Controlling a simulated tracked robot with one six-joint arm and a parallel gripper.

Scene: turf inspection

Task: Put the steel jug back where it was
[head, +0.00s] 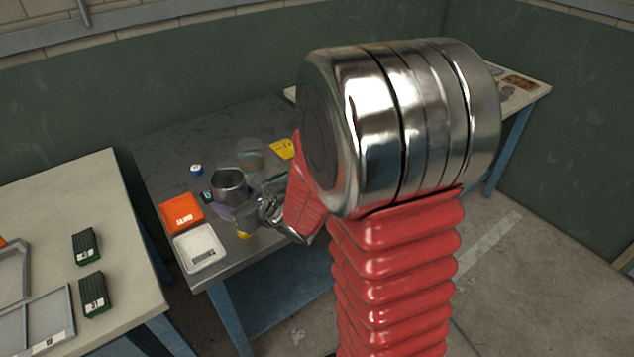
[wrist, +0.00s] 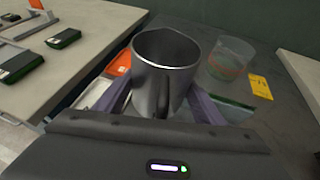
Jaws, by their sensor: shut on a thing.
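The steel jug (head: 229,184) is a dark grey metal vessel with an open top, above the dark worktable in the head view. It stands upright in the middle of the wrist view (wrist: 163,75). My gripper (head: 245,208) is shut on the jug, with its purple fingers on either side of it in the wrist view (wrist: 163,103). Whether the jug's base touches the tabletop is hidden by my gripper.
A pale table (head: 60,210) with green boxes stands left. The dark table's back left is clear.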

